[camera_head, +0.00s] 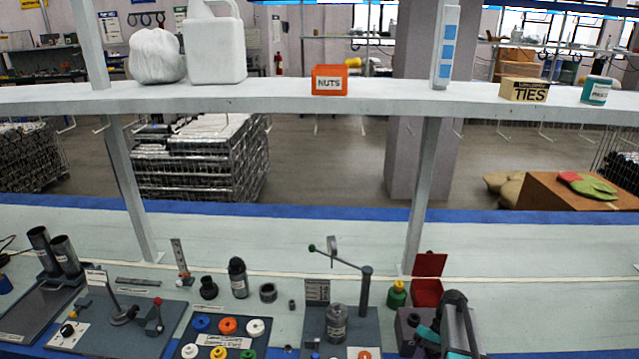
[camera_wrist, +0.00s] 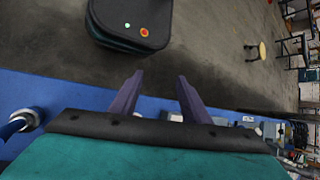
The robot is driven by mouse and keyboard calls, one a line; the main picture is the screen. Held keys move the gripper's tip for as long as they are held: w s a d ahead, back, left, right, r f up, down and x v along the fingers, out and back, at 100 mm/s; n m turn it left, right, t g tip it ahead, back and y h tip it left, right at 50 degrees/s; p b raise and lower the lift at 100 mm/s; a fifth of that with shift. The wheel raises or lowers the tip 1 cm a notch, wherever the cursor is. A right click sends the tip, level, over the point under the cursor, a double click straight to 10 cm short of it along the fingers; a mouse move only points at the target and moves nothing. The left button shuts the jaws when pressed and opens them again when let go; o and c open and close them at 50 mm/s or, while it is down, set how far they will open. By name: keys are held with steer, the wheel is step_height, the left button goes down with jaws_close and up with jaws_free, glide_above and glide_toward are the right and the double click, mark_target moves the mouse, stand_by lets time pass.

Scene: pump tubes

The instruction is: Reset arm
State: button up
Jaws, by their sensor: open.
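My gripper (camera_wrist: 160,76) shows in the wrist view as two dark purple fingers, spread apart with nothing between them. Its teal body fills the bottom of that view. Grey floor and a blue band lie behind the fingers. In the head view, a dark grey and teal shape at the lower right may be part of my arm; I cannot see fingertips there.
The workbench (camera_head: 300,235) holds a grey fixture with a post (camera_head: 366,300), a board of coloured caps (camera_head: 228,326), black tubes (camera_head: 64,255) and a red open box (camera_head: 428,280). Above runs a shelf (camera_head: 270,95) with a NUTS bin (camera_head: 329,80) and a TIES box (camera_head: 524,90).

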steer(key=s+a+f+h+b, duration=0.1)
steer(key=s+a+f+h, duration=0.1)
steer(key=s+a+f, duration=0.2)
steer(key=s+a+f+m+h+b, duration=0.1)
steer(key=s+a+f, duration=0.3)
steer(key=s+f, duration=0.6)
steer(key=s+a+f+t+h+b, duration=0.1)
steer(key=s+a+f, duration=0.3)
steer(key=s+f, duration=0.4)
steer(key=s+h+b, duration=0.1)
steer(key=s, duration=0.2)
steer(key=shift+s+h+b, duration=0.25)
steer(key=shift+h+b, duration=0.05)
steer(key=shift+b, duration=0.05)
steer(key=c, duration=0.3)
